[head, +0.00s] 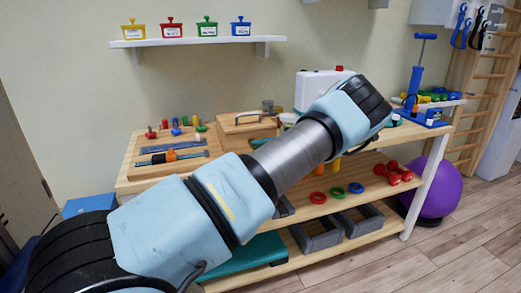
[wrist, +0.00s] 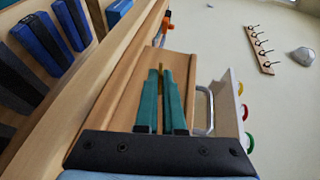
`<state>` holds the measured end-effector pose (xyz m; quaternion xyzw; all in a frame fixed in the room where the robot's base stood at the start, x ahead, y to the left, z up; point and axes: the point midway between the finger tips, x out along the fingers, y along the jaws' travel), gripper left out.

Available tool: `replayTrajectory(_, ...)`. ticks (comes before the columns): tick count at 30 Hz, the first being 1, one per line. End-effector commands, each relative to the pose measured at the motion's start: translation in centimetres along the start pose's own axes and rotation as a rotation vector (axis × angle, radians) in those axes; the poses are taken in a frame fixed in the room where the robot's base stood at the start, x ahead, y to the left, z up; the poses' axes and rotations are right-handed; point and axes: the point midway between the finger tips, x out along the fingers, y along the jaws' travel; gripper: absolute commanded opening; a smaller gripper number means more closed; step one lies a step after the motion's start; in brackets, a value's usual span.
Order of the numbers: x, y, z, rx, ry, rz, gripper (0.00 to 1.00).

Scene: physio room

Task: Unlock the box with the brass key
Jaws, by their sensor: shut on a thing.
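The wooden box (head: 247,127) with a carry handle stands on the top of the bench in the head view. In the wrist view the box (wrist: 187,65) lies just ahead of my gripper, with its grey handle (wrist: 207,112) to the right. My gripper (wrist: 162,72) has its teal fingers close together, pointing at the box. A thin brass-coloured sliver, likely the key (wrist: 162,77), shows between the fingertips; most of it is hidden. I cannot tell whether it touches the box.
The wooden bench (head: 133,178) also carries small coloured pieces at the left, a white case (head: 316,88) and a blue pump (head: 416,85). A wall shelf (head: 197,42) with several coloured boxes hangs above. A purple ball (head: 437,187) sits on the floor at right.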

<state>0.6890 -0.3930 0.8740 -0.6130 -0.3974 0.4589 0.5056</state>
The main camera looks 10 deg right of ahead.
Motion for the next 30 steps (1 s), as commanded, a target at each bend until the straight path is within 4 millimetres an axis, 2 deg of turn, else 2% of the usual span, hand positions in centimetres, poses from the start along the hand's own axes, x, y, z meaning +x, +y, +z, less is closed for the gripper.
replayTrajectory(1,-0.02,0.51,0.03,0.009,0.002,-0.022,0.0)
replayTrajectory(9,0.03,0.45,0.04,0.043,0.0,-0.098,0.0)
replayTrajectory(24,0.05,0.38,0.02,0.049,0.001,-0.113,0.0)
replayTrajectory(25,0.06,0.37,0.02,0.049,0.001,-0.113,0.08)
replayTrajectory(30,0.06,0.34,0.01,0.049,0.0,-0.113,0.27)
